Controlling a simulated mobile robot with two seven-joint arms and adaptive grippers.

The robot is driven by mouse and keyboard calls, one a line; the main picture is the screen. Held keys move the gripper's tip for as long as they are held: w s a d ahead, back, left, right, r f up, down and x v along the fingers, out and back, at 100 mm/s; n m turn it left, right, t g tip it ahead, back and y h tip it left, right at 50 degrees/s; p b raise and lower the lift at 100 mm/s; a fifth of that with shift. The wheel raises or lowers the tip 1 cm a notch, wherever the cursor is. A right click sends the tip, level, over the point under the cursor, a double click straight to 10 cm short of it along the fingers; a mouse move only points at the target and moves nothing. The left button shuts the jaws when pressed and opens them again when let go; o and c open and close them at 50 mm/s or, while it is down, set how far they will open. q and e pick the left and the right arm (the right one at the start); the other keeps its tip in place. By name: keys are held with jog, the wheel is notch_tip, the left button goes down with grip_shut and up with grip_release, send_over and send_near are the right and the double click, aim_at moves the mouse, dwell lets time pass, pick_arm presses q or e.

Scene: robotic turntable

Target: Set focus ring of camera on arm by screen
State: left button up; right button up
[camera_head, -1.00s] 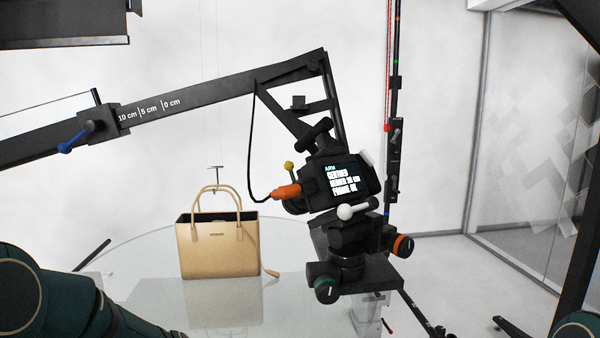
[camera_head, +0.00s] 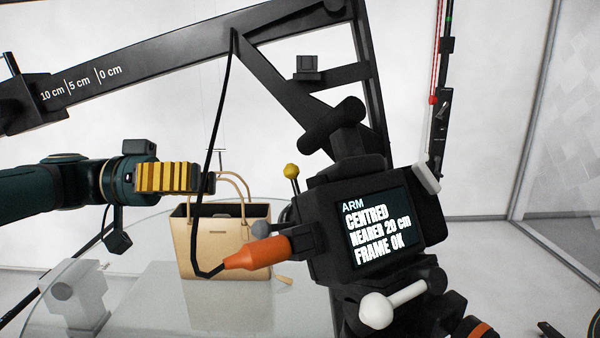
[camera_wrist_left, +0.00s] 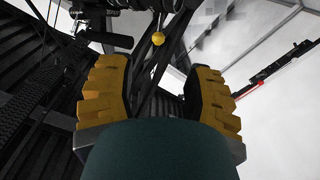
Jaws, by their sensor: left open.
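The camera (camera_head: 325,215) hangs on the black arm (camera_head: 170,65) at centre right. Its screen (camera_head: 378,228) reads ARM, CENTRED, NEARER 20 cm, FRAME OK. A yellow-knobbed lever (camera_head: 291,171) stands up at the lens side; the lens and its focus ring are mostly hidden behind the camera body. My left gripper (camera_head: 211,182) has yellow ribbed fingers and is left of the knob, apart from it in the picture. In the left wrist view the gripper (camera_wrist_left: 158,70) is open and empty, with the yellow knob (camera_wrist_left: 158,38) between and beyond its fingertips. My right gripper is not in view.
An orange plug (camera_head: 258,254) with a black cable (camera_head: 206,160) loops left of the camera. A white-knobbed handle (camera_head: 378,309) is below the screen. A tan handbag (camera_head: 225,255) stands on the glass turntable (camera_head: 140,285) behind. A thin post (camera_head: 440,100) rises at right.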

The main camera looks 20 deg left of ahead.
aim_at(294, 176)
pick_arm(q)
jog(key=p+x, duration=0.1)
jog(key=x, duration=1.2)
jog(key=shift+s+d, duration=0.1)
jog(key=shift+d, duration=0.05)
grip_shut()
